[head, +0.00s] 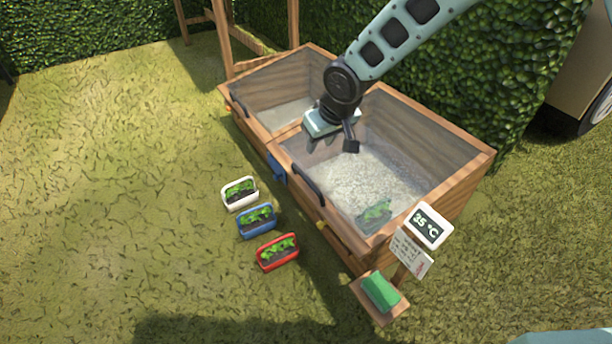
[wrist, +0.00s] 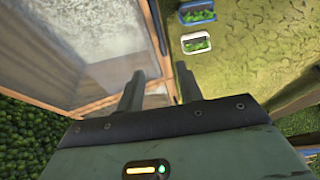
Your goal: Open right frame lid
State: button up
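The right frame lid (head: 375,175) is a glass pane in a wooden border, and it looks shut over the right half of the wooden box. Its black bar handle (head: 307,181) is on the front edge. In the wrist view, a dark handle (wrist: 155,27) lies on the wooden edge, ahead of my fingertips and apart from them. My gripper (head: 331,147) is above the box, near the divider between its halves, behind and above the right handle. The two fingers (wrist: 158,74) are apart with nothing between them.
The left frame lid (head: 285,90) also looks shut. White (head: 240,193), blue (head: 257,220) and red (head: 277,252) planters stand on the grass in front. A 25 °C display (head: 430,225) and a green object on a small shelf (head: 381,292) are at the right end. A hedge is behind.

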aim_at(305, 176)
jog(key=b+x, duration=0.8)
jog(key=x, duration=0.8)
jog(key=shift+f+b, duration=0.4)
jog(key=shift+f, duration=0.05)
jog(key=shift+c, duration=0.4)
grip_shut()
